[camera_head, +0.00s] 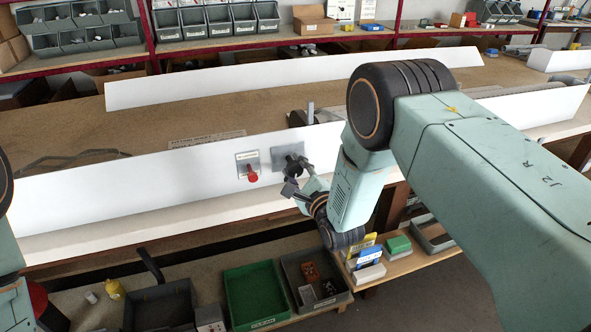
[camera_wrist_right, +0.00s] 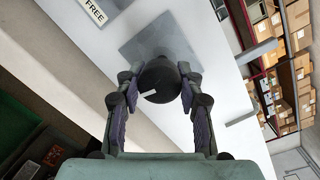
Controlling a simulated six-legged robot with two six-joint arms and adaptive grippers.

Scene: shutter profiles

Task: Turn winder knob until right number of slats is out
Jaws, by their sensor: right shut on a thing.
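The winder knob is a dark round knob (camera_wrist_right: 158,82) with a pale mark on its face, on a grey square plate (camera_wrist_right: 150,42) in the right wrist view. My right gripper (camera_wrist_right: 158,97) is shut on it, one finger on each side. In the head view the right gripper (camera_head: 291,180) is at the grey plate (camera_head: 287,156) on the white panel (camera_head: 130,190), and it partly hides the knob. No slats can be made out clearly. Of my left arm only a part shows at the left edge; its gripper is not in view.
A red knob (camera_head: 252,174) on a small plate sits just left of the grey plate. A label reading FREE (camera_wrist_right: 94,10) shows in the wrist view. Below the panel are a green bin (camera_head: 255,292) and grey bins. Shelves with bins stand behind the bench.

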